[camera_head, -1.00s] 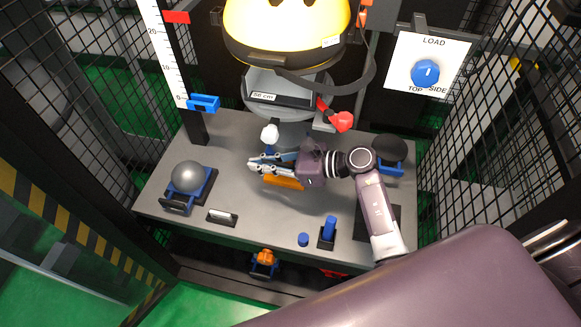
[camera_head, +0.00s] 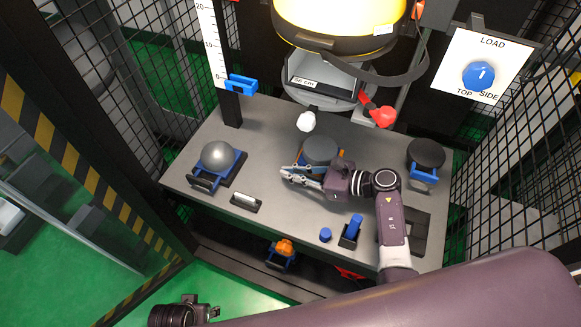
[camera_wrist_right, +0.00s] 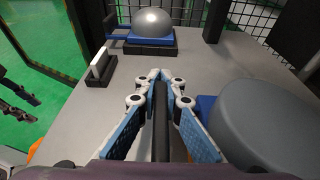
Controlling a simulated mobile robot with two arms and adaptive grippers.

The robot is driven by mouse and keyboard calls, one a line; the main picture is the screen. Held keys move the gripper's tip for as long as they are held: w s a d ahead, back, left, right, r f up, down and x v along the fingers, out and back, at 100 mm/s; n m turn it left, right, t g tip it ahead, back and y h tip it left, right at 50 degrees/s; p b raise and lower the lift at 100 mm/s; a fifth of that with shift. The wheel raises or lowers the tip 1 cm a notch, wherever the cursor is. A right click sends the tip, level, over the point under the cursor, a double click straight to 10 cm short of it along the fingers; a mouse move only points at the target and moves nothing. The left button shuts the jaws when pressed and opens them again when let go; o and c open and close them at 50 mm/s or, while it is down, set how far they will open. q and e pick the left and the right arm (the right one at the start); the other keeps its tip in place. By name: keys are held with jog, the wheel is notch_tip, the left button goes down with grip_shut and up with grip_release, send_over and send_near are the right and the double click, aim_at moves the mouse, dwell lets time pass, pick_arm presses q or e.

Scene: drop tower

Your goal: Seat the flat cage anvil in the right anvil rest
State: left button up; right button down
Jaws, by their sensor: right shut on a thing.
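My right gripper (camera_head: 289,174) is shut on a dark handle bar (camera_wrist_right: 161,125), seen between the blue-padded fingers in the wrist view. A wide grey round block with a flat top, apparently the flat cage anvil (camera_head: 320,150), is right beside this gripper. It fills the right of the wrist view (camera_wrist_right: 272,122); blue and orange parts show around its base in the head view. The handle's joint to the block is hidden. A dark square pad (camera_head: 421,222) lies at the right, partly behind my arm; I cannot tell whether it is the right anvil rest. My left gripper (camera_head: 207,310) shows only partly, low left.
A grey dome (camera_head: 217,155) sits in a blue frame at the left. A black disc (camera_head: 427,152) with a blue bracket stands at the right. A small blue post (camera_head: 355,226) and cap (camera_head: 325,235) stand near the front edge. The yellow-domed carriage (camera_head: 345,15) hangs behind.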

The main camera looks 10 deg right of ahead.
aim_at(318, 179)
jog(key=c, duration=2.5)
grip_release()
jog(key=shift+f, duration=0.2)
jog(key=shift+c, duration=0.2)
jog(key=o, duration=0.5)
jog(key=shift+c, duration=0.2)
jog(key=shift+f, duration=0.1)
jog(key=v, duration=0.7)
jog(key=shift+s+d+r, duration=0.2)
jog(key=shift+s+r, duration=0.05)
jog(key=shift+s, duration=0.05)
